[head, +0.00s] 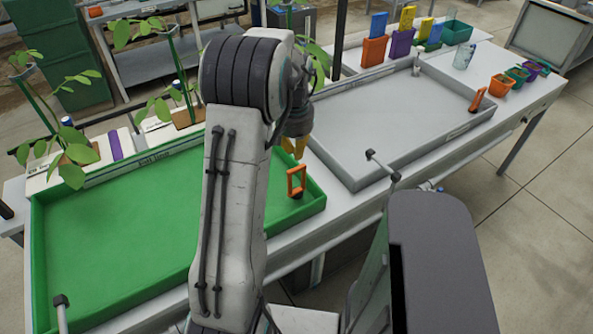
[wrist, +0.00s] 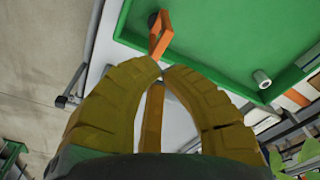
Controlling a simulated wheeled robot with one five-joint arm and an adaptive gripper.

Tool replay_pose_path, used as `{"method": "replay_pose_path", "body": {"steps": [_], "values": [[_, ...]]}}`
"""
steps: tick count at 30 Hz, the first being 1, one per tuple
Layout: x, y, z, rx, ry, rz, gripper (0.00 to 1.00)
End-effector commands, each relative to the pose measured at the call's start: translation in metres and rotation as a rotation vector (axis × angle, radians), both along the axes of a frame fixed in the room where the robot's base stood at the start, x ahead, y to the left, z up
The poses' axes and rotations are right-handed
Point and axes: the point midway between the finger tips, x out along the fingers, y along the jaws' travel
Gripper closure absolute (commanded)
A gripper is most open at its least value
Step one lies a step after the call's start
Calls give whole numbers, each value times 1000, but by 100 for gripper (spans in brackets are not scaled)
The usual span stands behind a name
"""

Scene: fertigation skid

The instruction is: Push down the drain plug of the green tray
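The green tray (head: 130,240) lies on the bench at left in the head view. Its drain plug, an orange loop handle (head: 290,182) on a dark base, stands in the tray's right-hand corner. In the wrist view, the plug handle (wrist: 162,35) is just past my fingertips, with its dark base on the green tray floor (wrist: 220,30). My gripper (head: 297,147) appears beyond the handle in the head view, near the tray's edge. Its yellow fingers (wrist: 160,66) come together at the tips with nothing visible between them. I cannot tell whether they touch the handle.
A grey tray (head: 400,115) with its own orange handle (head: 477,99) is at right. A white pipe stub (wrist: 262,79) stands in the green tray. Potted plants (head: 75,155) line the back left. Several small coloured pots stand along the bench's back and right.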

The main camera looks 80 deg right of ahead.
Motion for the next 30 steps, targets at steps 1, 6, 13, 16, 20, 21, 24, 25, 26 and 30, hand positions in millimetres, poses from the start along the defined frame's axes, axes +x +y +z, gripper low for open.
{"method": "replay_pose_path", "body": {"steps": [1, 6, 13, 16, 20, 21, 24, 25, 26, 30], "values": [[0, 0, -7, 1, 0, 0, 100], [0, -2, -23, 1, 0, 0, 100], [-1, -4, -47, 2, 0, 0, 100], [-1, -5, -54, 1, 0, 0, 100], [-1, -6, -59, 0, 0, 0, 100], [-1, -6, -60, 0, 0, 0, 100], [-1, -6, -60, 0, 0, 0, 100], [-1, -6, -60, 0, 0, 0, 100], [-1, -6, -60, 0, 0, 0, 100], [-1, -6, -60, 0, 0, 0, 100]]}}
